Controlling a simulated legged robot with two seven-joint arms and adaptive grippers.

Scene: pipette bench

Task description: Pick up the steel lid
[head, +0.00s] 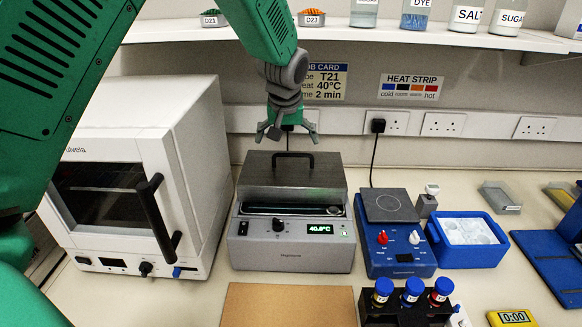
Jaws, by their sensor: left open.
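The steel lid (270,182) sits on top of the grey water bath (262,254), with its dark arched handle (293,154) standing up in the middle. A dark strip of the bath's opening shows along the front below the lid. My left gripper (288,133) comes down from above with its fingers spread, empty. In the picture it is just above and behind the handle, apart from it; the exact depth gap is hard to tell. My right gripper is not in view.
A white oven (190,110) stands left of the bath. A blue hotplate (400,262) and a blue ice tub (470,257) stand to the right. A tube rack (405,308) and brown board (290,305) are in front. A shelf (400,37) with jars runs above.

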